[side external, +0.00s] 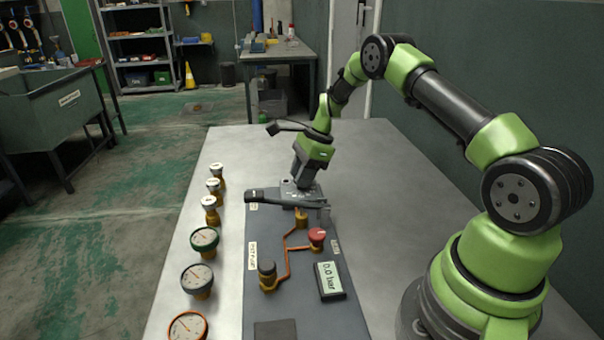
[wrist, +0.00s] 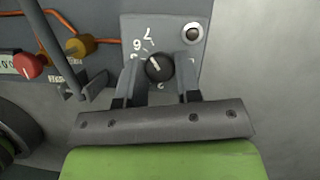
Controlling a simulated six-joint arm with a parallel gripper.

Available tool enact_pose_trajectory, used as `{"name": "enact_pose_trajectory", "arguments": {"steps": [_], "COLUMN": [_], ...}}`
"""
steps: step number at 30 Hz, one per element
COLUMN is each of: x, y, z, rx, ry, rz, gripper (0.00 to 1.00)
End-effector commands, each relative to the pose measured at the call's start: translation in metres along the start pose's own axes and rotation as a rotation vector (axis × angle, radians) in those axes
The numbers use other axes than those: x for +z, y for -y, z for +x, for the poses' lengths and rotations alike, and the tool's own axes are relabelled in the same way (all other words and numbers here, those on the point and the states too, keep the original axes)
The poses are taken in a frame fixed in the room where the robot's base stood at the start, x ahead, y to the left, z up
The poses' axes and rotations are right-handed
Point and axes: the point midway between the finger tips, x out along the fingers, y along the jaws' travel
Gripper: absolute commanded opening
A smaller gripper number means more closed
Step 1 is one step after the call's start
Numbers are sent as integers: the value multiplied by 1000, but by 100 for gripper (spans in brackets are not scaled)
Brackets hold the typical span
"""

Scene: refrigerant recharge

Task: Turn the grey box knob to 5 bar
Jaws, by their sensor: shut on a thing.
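The grey box (wrist: 205,14) is a light grey panel at the top middle of the wrist view. Its black round knob (wrist: 157,66) has a white pointer line aimed up and left, towards the white printed numbers. A 7 and what looks like a 6 can be read; others are partly covered by the fingers. My gripper (wrist: 160,76) is shut on the knob, one finger on each side. In the side view my gripper (side external: 300,184) points down onto the grey box (side external: 290,188), and the knob is hidden there. The digital display (side external: 329,279) reads 0.0 bar.
A red knob (side external: 317,234), a dark-topped valve (side external: 267,270) and orange pipes sit on the dark board. A black-handled lever (side external: 275,198) crosses close in front of my gripper. Several gauges (side external: 204,239) line the left.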

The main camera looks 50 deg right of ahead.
Motion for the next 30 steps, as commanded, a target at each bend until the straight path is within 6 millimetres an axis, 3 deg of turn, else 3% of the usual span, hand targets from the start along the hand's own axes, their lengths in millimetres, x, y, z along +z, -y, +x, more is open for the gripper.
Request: {"name": "enact_pose_trajectory", "arguments": {"steps": [21, 30], "x": [0, 1], "y": [4, 6], "z": [0, 1], "rx": [228, 287], "ry": [0, -2], "rz": [-555, -701], "gripper": [8, 8]}}
